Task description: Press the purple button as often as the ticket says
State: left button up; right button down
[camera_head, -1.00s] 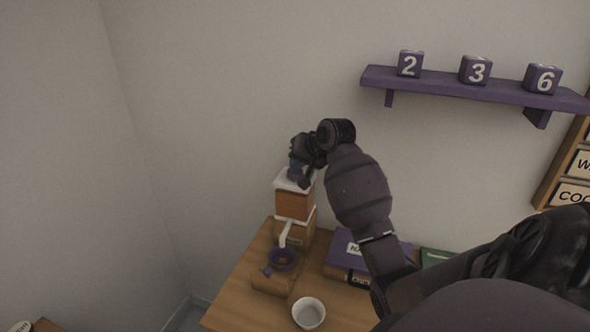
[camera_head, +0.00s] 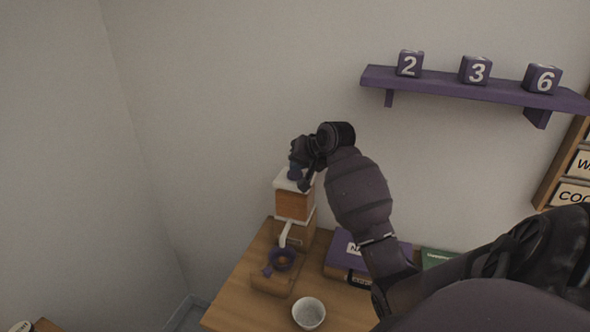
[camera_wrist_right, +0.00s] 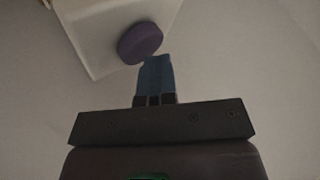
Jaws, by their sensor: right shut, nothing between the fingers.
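The purple button (camera_wrist_right: 140,43) shows in the right wrist view as a round knob on a white surface. That surface is the white top (camera_head: 282,182) of a wood-and-white machine (camera_head: 295,205) on the table in the head view. My right gripper (camera_head: 295,174) is over this top, and its blue fingertips (camera_wrist_right: 157,60) are together and empty. In the wrist view the tips lie at the button's lower right edge; I cannot tell whether they touch it. In the head view the gripper hides the button. I can make out no ticket. My left gripper is out of view.
A purple shelf (camera_head: 440,84) on the wall holds cubes numbered 2, 3 and 6. On the wooden table (camera_head: 240,296) are a purple-rimmed portafilter (camera_head: 281,260), a white bowl (camera_head: 309,313) and a purple book (camera_head: 340,252). Partly cut-off lettered cards (camera_head: 572,194) hang at right.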

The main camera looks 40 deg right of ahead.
jog(key=shift+r, duration=1.2)
notch_tip(320, 180, up, 5)
dwell(0.4)
dwell(0.8)
